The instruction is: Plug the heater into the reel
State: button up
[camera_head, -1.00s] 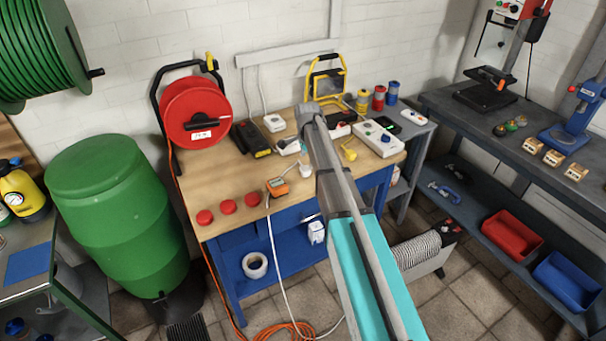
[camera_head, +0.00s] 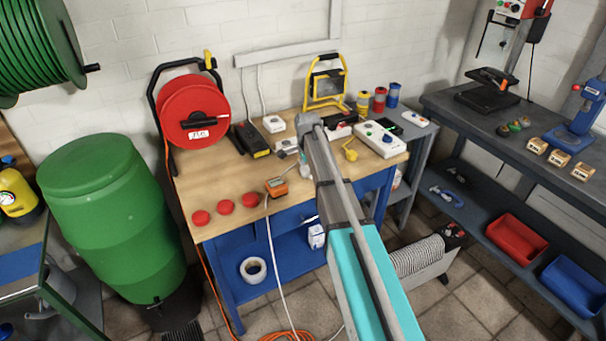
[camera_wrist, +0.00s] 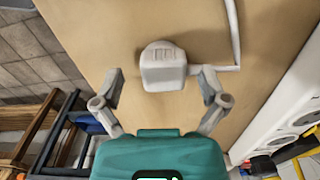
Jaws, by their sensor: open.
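The red cable reel (camera_head: 193,112) stands in a black frame at the back left of the workbench, with a white panel on its hub. A pale ribbed unit (camera_head: 415,258), apparently the heater, stands on the floor right of the bench. In the wrist view a white plug (camera_wrist: 163,68) rests on the wooden top, its white cord running right and up. My gripper (camera_wrist: 162,82) is open, one finger on each side of the plug and apart from it. In the head view my arm hides much of this spot.
A white power strip (camera_head: 380,140) and a yellow work lamp (camera_head: 326,85) stand at the bench's back right. An orange meter (camera_head: 277,187) and several red discs (camera_head: 226,206) lie near the front edge. A white cord (camera_head: 273,255) hangs to the floor.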

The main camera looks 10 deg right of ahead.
aim_at(307, 168)
jog(key=shift+c, duration=0.3)
jog(key=c, duration=1.1)
jog(key=shift+r, duration=0.15)
notch_tip(307, 168, up, 3)
jog(key=p, duration=0.3)
jog(key=s+r+p, duration=0.9)
jog(key=s+p, duration=0.1)
jog(key=s, duration=0.4)
jog(key=shift+d+r, duration=0.35)
jog(key=shift+w+a, duration=0.1)
jog(key=shift+a, duration=0.05)
